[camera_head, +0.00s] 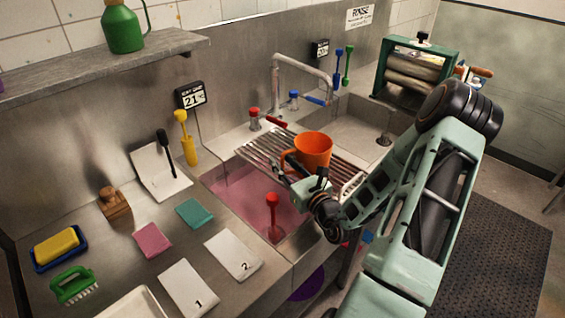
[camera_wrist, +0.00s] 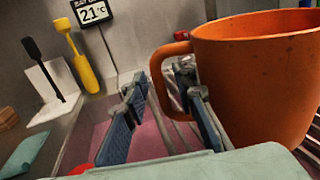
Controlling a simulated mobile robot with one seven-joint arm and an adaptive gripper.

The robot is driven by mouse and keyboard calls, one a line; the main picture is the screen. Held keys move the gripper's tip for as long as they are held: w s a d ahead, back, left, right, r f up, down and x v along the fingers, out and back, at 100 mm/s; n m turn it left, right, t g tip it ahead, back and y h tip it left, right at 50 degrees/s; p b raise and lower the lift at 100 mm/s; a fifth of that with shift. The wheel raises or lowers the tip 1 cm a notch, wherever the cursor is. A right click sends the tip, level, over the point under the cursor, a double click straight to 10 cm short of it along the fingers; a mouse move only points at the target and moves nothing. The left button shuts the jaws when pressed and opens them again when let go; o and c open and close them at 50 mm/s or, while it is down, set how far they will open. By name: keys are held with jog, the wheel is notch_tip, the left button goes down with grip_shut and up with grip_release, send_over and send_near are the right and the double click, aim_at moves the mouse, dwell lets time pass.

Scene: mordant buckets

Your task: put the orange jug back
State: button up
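The orange jug (camera_head: 315,148) is upright at the slatted metal rack (camera_head: 262,148) across the sink; its base is partly hidden by my gripper. In the wrist view the jug (camera_wrist: 262,75) fills the right side, with its handle (camera_wrist: 157,70) pointing left. My gripper (camera_head: 308,186) is in front of the jug. In the wrist view my gripper (camera_wrist: 160,90) has its two fingers apart, one on each side of the handle, the right one seen within the handle's loop. A gap shows between fingers and handle; contact is not clear.
The left basin holds pink liquid (camera_head: 240,188) and a red plunger-like tool (camera_head: 272,215). A faucet (camera_head: 300,75) rises behind the rack. A grey shelf (camera_head: 90,68) with a green jug (camera_head: 123,28) is upper left. A roller press (camera_head: 415,70) stands at right.

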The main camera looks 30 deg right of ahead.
jog(key=shift+r, duration=0.1)
jog(key=shift+s+r, duration=0.1)
jog(key=s+b, duration=0.1)
jog(key=s, duration=1)
jog(key=shift+s+d, duration=0.4)
jog(key=shift+d, duration=0.05)
